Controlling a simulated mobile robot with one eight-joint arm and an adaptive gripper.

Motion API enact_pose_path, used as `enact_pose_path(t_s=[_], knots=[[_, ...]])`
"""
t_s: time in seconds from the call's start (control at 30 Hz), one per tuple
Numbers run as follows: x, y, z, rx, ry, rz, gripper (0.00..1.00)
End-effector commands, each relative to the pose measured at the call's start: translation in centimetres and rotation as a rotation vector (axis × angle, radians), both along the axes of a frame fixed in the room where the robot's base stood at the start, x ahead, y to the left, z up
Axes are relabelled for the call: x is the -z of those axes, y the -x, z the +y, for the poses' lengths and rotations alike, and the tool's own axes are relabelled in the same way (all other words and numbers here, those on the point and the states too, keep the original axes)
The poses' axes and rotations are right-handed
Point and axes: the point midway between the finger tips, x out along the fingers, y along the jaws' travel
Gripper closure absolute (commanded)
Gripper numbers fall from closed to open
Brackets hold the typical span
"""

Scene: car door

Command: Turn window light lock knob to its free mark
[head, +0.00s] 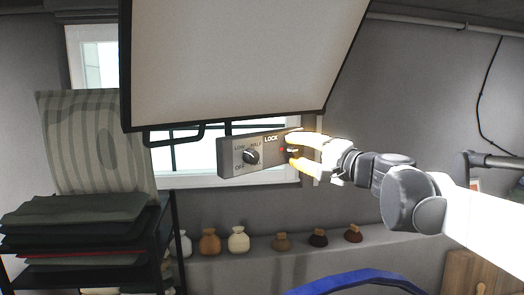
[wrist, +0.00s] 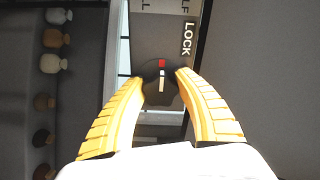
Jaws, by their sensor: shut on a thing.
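A grey control box (head: 231,160) hangs under the large pale panel. A dark knob (head: 250,157) on its left part has labels around it, OFF and LOW among them. The lock knob (wrist: 153,90) is dark and round, below the LOCK label (wrist: 187,38) in the wrist view. It bears a white pointer line, with a red mark (wrist: 162,63) at the upper end of that line. My gripper (wrist: 160,77) has its yellow fingers shut on the lock knob, one fingertip on each side. In the head view my gripper (head: 290,147) covers most of this knob.
The pale panel (head: 240,55) tilts above the box, with a dark handle (head: 175,136) at its lower edge. A window lies behind. Several small jars (head: 238,240) stand on a ledge below. A rack with folded cloths (head: 75,230) stands left. A blue curved thing (head: 355,280) is below my arm.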

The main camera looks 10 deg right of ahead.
Motion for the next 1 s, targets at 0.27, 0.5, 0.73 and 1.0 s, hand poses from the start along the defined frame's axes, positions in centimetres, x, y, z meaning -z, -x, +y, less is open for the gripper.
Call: enact_pose_path(t_s=[0.27,0.5,0.73,1.0], knots=[[-0.11,-0.03,-0.02,0.000,0.024,-0.016,0.92],[-0.11,-0.04,-0.01,0.000,0.025,-0.017,0.92],[-0.08,-0.03,-0.02,0.001,0.026,-0.016,0.38],[-0.03,0.21,-0.18,0.001,0.026,-0.015,0.38]])
